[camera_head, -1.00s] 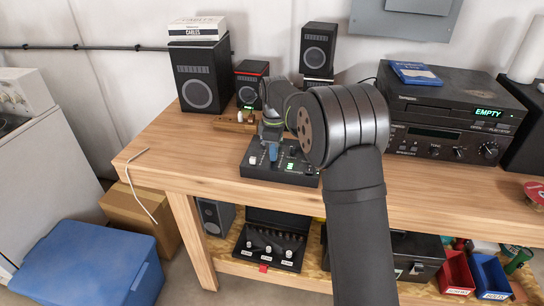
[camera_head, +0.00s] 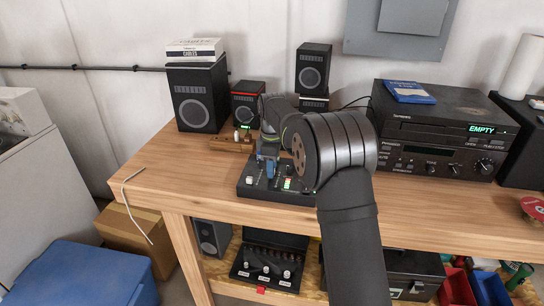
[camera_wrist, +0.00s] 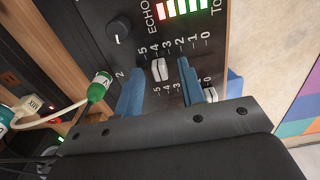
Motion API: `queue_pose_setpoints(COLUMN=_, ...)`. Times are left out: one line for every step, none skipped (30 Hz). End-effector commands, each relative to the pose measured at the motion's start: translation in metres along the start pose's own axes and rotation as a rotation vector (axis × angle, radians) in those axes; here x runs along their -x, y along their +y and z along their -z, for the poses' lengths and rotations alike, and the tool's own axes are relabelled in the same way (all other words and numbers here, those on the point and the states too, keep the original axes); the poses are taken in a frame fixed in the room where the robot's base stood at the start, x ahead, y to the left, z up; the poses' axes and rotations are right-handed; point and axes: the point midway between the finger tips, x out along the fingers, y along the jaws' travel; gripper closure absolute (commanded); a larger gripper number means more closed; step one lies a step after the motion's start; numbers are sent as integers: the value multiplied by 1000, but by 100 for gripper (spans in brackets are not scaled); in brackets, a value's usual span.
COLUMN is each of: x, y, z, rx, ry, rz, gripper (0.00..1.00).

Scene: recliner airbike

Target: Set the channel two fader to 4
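The black mixer (camera_head: 275,194) lies on the workbench below my gripper (camera_head: 268,169). In the wrist view a white fader cap (camera_wrist: 159,69) sits on a track marked 5 to 0, with a "2" printed at the track's left end. The cap is level with about the 4 mark. My gripper (camera_wrist: 160,87) is open, with one blue finger on each side of the cap along the track. The left finger looks closer to it; contact cannot be told. Another light cap (camera_wrist: 210,94) near a 0 mark is partly hidden by my gripper.
A black knob (camera_wrist: 118,31) and a lit level meter (camera_wrist: 181,8) are on the panel. A green-ended cable (camera_wrist: 98,89) runs beside the mixer. Speakers (camera_head: 198,95) stand behind, and a stereo stack (camera_head: 440,130) stands to the right.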

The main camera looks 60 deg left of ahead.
Motion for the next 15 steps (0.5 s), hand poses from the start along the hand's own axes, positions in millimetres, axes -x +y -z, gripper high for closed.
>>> queue_pose_setpoints(x=4, y=0, z=0, rx=0, ry=1, rz=-2, gripper=64)
queue_pose_setpoints(x=7, y=1, z=0, rx=0, ry=1, rz=-3, gripper=64)
queue_pose_setpoints(x=13, y=1, z=0, rx=0, ry=1, rz=-3, gripper=64)
queue_pose_setpoints(x=18, y=1, z=0, rx=0, ry=2, rz=-4, gripper=64)
queue_pose_setpoints(x=23, y=1, z=0, rx=0, ry=2, rz=-4, gripper=64)
queue_pose_setpoints(x=31, y=0, z=0, rx=0, ry=2, rz=-4, gripper=64)
queue_pose_setpoints(x=38, y=1, z=0, rx=0, ry=2, rz=-5, gripper=64)
queue_pose_setpoints(x=45, y=1, z=0, rx=0, ry=2, rz=-4, gripper=64)
queue_pose_setpoints(x=55, y=1, z=0, rx=0, ry=2, rz=-6, gripper=64)
queue_pose_setpoints(x=63, y=0, z=0, rx=0, ry=2, rz=-5, gripper=64)
queue_pose_setpoints(x=70, y=1, z=0, rx=0, ry=3, rz=-6, gripper=64)
queue_pose_setpoints(x=80, y=1, z=0, rx=0, ry=2, rz=-6, gripper=64)
queue_pose_setpoints(x=88, y=1, z=0, rx=0, ry=2, rz=-5, gripper=64)
queue_pose_setpoints(x=95, y=1, z=0, rx=0, ry=2, rz=-6, gripper=64)
queue_pose_setpoints(x=105, y=1, z=0, rx=0, ry=2, rz=-5, gripper=64)
